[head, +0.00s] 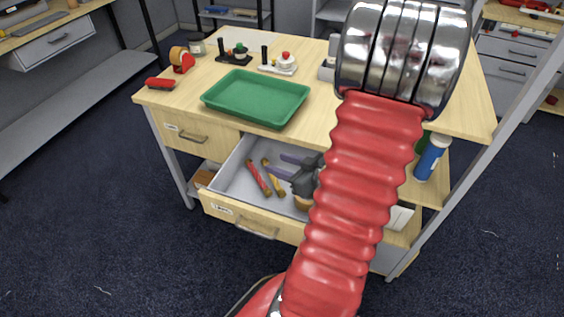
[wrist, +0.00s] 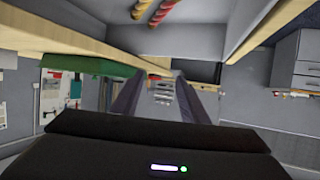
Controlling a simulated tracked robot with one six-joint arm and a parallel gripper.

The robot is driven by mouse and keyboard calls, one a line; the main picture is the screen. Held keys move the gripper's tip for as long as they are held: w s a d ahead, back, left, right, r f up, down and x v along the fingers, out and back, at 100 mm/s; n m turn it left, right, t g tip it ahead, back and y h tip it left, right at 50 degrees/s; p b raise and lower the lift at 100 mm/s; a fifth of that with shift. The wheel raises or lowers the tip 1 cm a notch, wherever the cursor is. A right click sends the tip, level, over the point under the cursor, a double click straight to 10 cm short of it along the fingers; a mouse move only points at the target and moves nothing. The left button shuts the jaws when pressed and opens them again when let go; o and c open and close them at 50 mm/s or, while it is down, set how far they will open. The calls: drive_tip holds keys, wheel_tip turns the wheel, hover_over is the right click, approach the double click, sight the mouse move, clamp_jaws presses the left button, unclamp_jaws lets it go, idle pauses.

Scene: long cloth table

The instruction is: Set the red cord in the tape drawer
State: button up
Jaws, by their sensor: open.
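A long red bundle (head: 258,178), which looks like the red cord, lies in the open drawer (head: 228,178) under the bench top. A yellow-orange bundle with darker ends (head: 273,178) lies just right of it. Both also show at the top of the wrist view, the red one (wrist: 163,12) beside the yellow one (wrist: 141,9). My gripper (head: 284,166) is in or just above the drawer, right of the bundles, its fingers pointing left. It is open, with nothing between the fingers in the wrist view (wrist: 157,92). The drawer labels are too small to read.
A closed drawer (head: 195,138) is left of the open one. On the bench top are a green tray (head: 258,98), a red object (head: 160,83), an orange-red dispenser (head: 181,60) and small fixtures. A blue bottle (head: 431,157) stands at the right. My arm hides the drawer's right part.

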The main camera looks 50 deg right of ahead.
drive_tip(key=w+d+r+g+h, duration=0.1)
drive_tip(key=w+r+g+h, duration=0.2)
drive_tip(key=w+r, duration=0.25)
drive_tip(key=w+a+r+g+h, duration=0.2)
drive_tip(key=a+r, duration=0.4)
drive_tip(key=r, duration=0.1)
drive_tip(key=s+a+r+g+y, duration=0.1)
drive_tip(key=s+a, duration=0.3)
drive_tip(key=a, duration=0.4)
drive_tip(key=s+a+r+g+y, duration=0.1)
drive_tip(key=s+a+r+y, duration=0.1)
drive_tip(key=a, duration=0.7)
drive_tip(key=s+a+r+y, duration=0.2)
drive_tip(key=s+a, duration=0.4)
drive_tip(key=a, duration=0.2)
drive_tip(key=shift+a+n+g+y, duration=0.2)
drive_tip(key=shift+n+g+y, duration=0.1)
drive_tip(key=shift+g+y, duration=0.1)
drive_tip(key=shift+r, duration=0.1)
